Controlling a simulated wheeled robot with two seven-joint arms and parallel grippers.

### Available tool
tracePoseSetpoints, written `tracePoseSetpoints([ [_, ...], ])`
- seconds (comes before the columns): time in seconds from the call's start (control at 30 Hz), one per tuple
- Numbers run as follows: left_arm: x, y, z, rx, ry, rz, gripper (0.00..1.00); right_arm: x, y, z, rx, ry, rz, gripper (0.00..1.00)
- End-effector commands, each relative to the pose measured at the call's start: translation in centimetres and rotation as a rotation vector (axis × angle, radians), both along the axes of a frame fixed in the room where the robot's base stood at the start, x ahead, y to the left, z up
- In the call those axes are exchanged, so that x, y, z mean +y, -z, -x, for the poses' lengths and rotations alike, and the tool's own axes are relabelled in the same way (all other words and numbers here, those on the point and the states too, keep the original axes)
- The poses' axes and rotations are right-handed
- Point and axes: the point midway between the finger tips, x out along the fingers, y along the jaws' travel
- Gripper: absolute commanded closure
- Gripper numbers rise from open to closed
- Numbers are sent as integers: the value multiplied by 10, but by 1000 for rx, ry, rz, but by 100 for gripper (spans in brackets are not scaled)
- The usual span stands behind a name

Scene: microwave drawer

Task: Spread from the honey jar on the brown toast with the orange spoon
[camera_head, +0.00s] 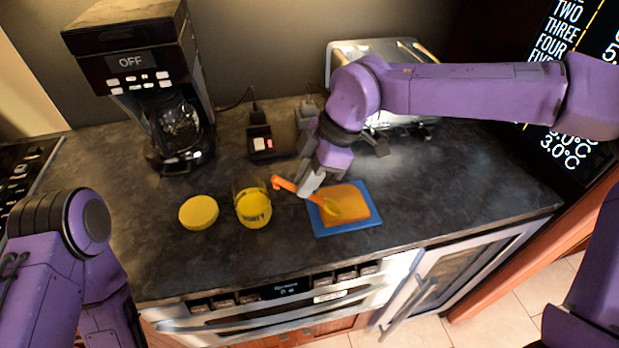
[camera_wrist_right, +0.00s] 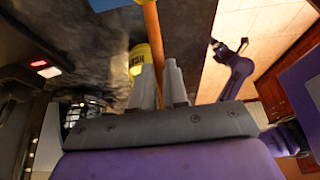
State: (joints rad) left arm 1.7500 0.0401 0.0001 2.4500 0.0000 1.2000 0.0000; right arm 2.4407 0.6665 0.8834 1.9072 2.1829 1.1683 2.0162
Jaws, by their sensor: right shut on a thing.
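The honey jar (camera_head: 253,208) stands open on the dark counter, a yellow jar with a HONEY label; part of it also shows in the right wrist view (camera_wrist_right: 138,58). The brown toast (camera_head: 357,205) lies on a blue board (camera_head: 372,192) to its right. My right gripper (camera_head: 309,187) is shut on the orange spoon (camera_head: 284,184), between jar and toast. The spoon's yellow bowl end is over the toast; I cannot tell if it touches. The handle also shows in the right wrist view (camera_wrist_right: 153,35). My left gripper lies outside the head view; a small purple arm shows in the wrist view, its tip unclear.
A yellow round lid (camera_head: 198,212) lies left of the jar. A coffee maker (camera_head: 150,80) stands at the back left, a socket block (camera_head: 260,138) at the back middle, and a silver toaster (camera_head: 350,50) behind my right arm. The counter's front edge is near the blue board.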

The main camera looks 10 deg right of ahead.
Motion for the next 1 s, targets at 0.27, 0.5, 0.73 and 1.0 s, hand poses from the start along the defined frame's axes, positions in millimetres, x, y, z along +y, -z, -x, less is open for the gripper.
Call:
tracePoseSetpoints([
  [0.27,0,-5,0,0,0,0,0,0,-2,-8,1,0,1,100],
  [0.5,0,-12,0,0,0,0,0,1,-3,-21,1,0,1,100],
  [0.73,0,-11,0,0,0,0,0,1,-2,-22,0,0,1,100],
  [1.0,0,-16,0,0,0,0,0,1,-2,-30,0,0,1,100],
])
